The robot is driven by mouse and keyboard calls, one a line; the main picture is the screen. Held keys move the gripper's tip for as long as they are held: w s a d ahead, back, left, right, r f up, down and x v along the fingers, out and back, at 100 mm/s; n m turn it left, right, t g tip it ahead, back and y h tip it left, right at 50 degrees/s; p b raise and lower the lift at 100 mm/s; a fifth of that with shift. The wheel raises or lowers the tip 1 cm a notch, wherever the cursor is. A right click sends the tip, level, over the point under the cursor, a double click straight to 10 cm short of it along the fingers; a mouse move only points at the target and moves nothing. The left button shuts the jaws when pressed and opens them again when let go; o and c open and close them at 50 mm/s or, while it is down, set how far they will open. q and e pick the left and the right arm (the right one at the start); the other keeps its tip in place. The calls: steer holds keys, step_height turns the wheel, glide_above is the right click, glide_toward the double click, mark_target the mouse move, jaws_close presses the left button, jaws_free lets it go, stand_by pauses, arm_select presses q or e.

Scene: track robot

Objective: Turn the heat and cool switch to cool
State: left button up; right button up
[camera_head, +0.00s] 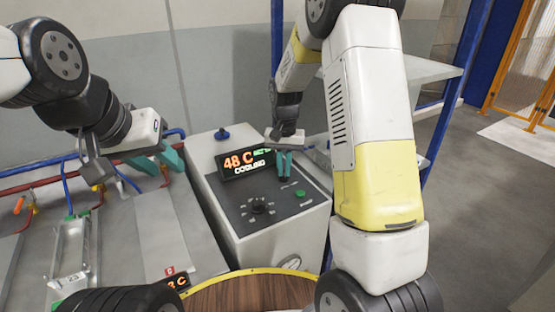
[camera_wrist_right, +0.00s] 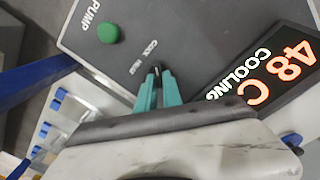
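The heat and cool switch (camera_wrist_right: 157,67) is a small dark lever by the "COOL" and "HEAT" labels, largely hidden by fingertips in the right wrist view. My right gripper (camera_wrist_right: 159,78) has its teal fingers nearly together right at it; I cannot tell whether they pinch it. In the head view this gripper (camera_head: 284,166) is over the control box's (camera_head: 262,250) sloped panel. The display (camera_head: 246,163) reads "48 C" and "COOLING". My left gripper (camera_head: 160,162) has its fingers spread, empty, over the bench to the left.
A green pump button (camera_wrist_right: 108,33) is near the right gripper; a black dial (camera_head: 259,207) is lower on the panel. A blue knob (camera_head: 222,134) tops the box. Pipes and metal fixtures (camera_head: 72,250) fill the left bench. A blue-framed shelf (camera_head: 440,70) stands behind.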

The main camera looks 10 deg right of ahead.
mark_target(284, 171)
steer(key=o, duration=0.3)
steer(key=shift+r, duration=0.1)
step_height(284, 171, up, 7)
steer(key=shift+r, duration=0.35)
